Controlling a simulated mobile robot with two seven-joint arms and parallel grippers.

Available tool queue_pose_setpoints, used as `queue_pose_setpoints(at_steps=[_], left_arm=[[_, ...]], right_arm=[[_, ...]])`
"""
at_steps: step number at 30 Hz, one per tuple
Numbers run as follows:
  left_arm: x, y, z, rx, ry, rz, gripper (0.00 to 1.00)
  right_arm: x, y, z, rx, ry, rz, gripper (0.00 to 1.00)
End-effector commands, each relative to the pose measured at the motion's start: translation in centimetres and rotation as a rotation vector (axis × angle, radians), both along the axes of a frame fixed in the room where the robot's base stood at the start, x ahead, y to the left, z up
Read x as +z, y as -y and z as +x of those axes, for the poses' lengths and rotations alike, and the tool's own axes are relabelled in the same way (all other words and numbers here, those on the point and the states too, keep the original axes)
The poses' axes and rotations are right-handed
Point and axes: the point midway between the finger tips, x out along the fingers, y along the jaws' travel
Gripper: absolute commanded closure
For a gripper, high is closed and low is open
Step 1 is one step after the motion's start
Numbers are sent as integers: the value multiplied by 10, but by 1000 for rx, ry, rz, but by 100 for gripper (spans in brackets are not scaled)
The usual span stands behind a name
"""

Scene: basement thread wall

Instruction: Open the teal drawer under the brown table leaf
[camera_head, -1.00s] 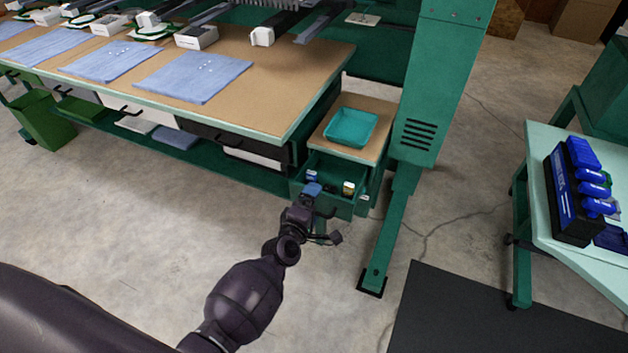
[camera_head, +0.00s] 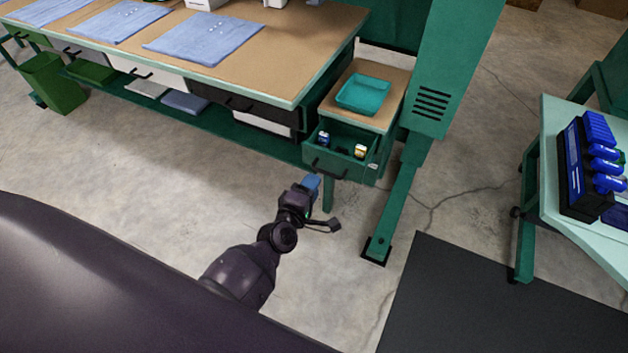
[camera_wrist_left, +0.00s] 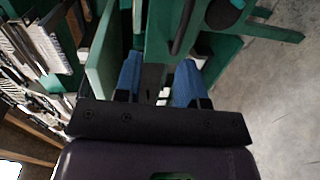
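The teal drawer (camera_head: 340,160) stands pulled out under the brown table leaf (camera_head: 387,78). A blue-capped item (camera_head: 323,139) and a yellow and white item (camera_head: 360,151) lie inside it. Its dark handle (camera_head: 330,171) is on the front. My left gripper (camera_head: 313,183) is in front of and below the drawer front, apart from the handle. In the left wrist view its two blue fingers (camera_wrist_left: 158,82) are spread, with nothing seen held between them. A dark handle (camera_wrist_left: 183,28) on a green surface shows beyond the fingertips. My right gripper is not in view.
A teal tray (camera_head: 363,94) sits on the leaf. A green post (camera_head: 440,85) with a floor foot (camera_head: 376,249) stands right of the drawer. The long table (camera_head: 275,55) is at the left, and a cart (camera_head: 557,130) is at the right. Floor before the drawer is clear.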

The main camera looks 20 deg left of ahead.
Motion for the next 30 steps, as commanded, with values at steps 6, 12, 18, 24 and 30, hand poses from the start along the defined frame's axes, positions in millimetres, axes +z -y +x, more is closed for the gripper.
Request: queue_pose_setpoints(at_steps=[6,12,18,24,30], left_arm=[[-3,0,-13,-1,-2,0,63],[-5,-1,-24,0,-1,0,63],[-7,-1,-35,-1,-2,0,63],[-9,-2,-46,-1,-2,0,63],[-11,-2,-56,-1,-2,0,63]], right_arm=[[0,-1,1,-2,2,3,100],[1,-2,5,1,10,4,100],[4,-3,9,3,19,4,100],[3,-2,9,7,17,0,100],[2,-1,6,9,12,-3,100]])
